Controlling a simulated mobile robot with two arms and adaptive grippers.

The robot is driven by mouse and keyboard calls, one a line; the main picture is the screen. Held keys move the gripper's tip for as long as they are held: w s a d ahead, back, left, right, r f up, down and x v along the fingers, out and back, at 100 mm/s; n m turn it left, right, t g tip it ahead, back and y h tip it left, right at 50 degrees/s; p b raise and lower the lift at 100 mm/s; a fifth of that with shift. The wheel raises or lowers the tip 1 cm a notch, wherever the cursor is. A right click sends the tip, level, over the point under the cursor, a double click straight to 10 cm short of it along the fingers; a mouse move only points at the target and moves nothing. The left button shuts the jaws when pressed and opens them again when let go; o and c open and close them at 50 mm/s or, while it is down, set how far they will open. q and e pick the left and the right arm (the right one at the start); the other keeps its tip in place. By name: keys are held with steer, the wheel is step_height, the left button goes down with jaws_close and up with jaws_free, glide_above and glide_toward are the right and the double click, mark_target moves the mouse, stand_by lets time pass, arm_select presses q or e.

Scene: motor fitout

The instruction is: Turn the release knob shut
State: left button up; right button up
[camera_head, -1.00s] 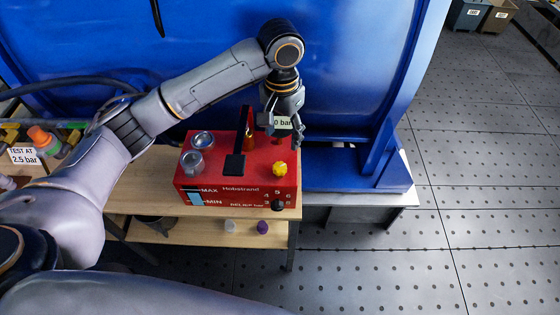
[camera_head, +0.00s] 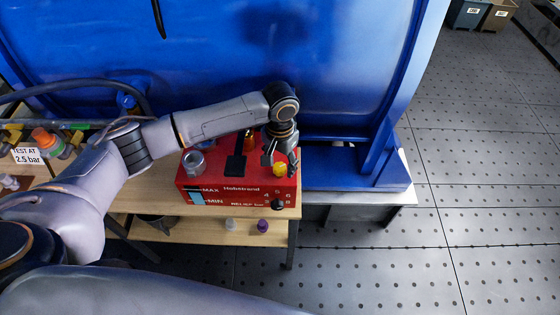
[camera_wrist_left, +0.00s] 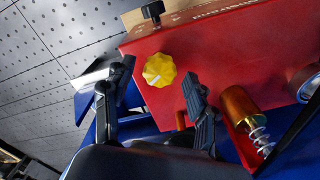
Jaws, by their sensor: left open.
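The yellow release knob (camera_head: 279,169) sits on the top right of the red pump box (camera_head: 222,197). In the left wrist view the knob (camera_wrist_left: 159,70) shows a lobed rim and a pale pointer mark. My left gripper (camera_head: 281,164) is open and points down over the knob. In the left wrist view its two fingers (camera_wrist_left: 158,92) stand on either side of the knob's near side, with nothing between them that they grip. I cannot tell whether a finger touches the knob. My right gripper is in neither view.
A brass cylinder with a spring (camera_wrist_left: 240,106) stands beside one finger. A black knob (camera_head: 277,205) is on the box's front face. The box rests on a wooden bench (camera_head: 140,197) before a large blue tank (camera_head: 200,60). Open floor lies right.

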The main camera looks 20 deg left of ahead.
arm_select(q)
steer(key=shift+f, duration=0.2)
steer(key=c, duration=1.2)
steer(key=shift+o, duration=0.2)
steer(key=shift+r, duration=0.1)
